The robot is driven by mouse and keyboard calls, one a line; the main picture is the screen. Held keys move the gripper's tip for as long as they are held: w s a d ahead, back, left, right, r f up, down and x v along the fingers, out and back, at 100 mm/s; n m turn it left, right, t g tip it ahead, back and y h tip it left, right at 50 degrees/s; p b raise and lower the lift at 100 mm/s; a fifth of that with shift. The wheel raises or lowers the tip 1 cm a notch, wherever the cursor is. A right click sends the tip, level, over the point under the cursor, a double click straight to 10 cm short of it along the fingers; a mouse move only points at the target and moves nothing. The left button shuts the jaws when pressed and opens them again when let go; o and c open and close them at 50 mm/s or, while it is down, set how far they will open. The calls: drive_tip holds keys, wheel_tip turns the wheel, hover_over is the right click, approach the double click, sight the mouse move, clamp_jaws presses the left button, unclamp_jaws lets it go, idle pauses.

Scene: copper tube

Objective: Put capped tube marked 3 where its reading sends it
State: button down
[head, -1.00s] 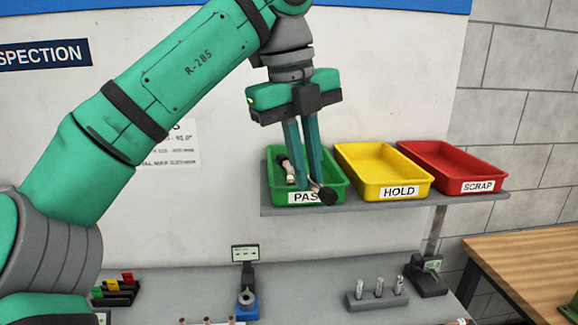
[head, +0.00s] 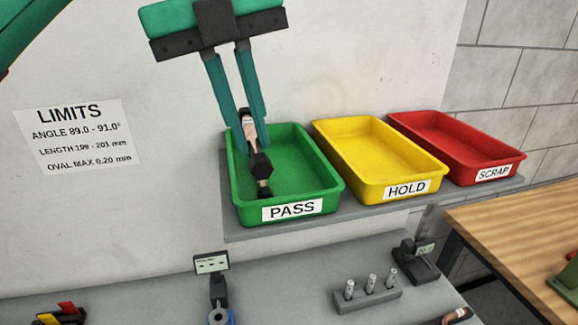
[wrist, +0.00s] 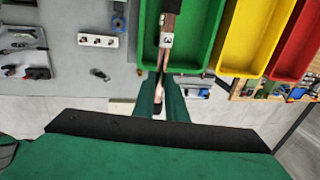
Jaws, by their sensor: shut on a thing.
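My gripper (head: 248,145) is shut on a copper tube (head: 250,131) with black ends, at the left side of the green PASS tray (head: 325,184). The tube overlaps the tray's inside in the head view; I cannot tell whether it touches the floor. In the wrist view the tube (wrist: 166,24) carries a white label reading 3 and runs back between the fingers (wrist: 160,98). The fingers partly hide it. The yellow HOLD tray (head: 372,150) and red SCRAP tray (head: 455,145) stand to the right of PASS.
The trays stand on a grey shelf (head: 235,232). Below are a small rack with metal pins (head: 366,298) and gauges with displays (head: 211,263). A LIMITS sign (head: 72,135) hangs on the wall at left. A wooden table (head: 520,225) stands at right.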

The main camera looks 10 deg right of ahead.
drive_tip(key=w+d+f, duration=0.3)
drive_tip(key=d, duration=0.1)
hover_over(300, 189)
drive_tip(key=a, duration=0.1)
drive_tip(key=f, duration=0.4)
drive_tip(key=shift+s+a+f, duration=0.2)
drive_tip(key=shift+s, duration=0.15)
drive_tip(key=shift+w+d+f, duration=0.2)
drive_tip(key=shift+d+f, duration=0.05)
drive_tip(key=shift+f, duration=0.15)
wheel_tip(300, 189, down, 3)
drive_tip(key=shift+w+f, duration=0.15)
drive_tip(key=c, duration=1.8)
unclamp_jaws()
wheel_tip(300, 189, up, 12)
drive_tip(key=a, duration=0.2)
drive_tip(key=shift+a, duration=0.15)
drive_tip(key=shift+f, duration=0.1)
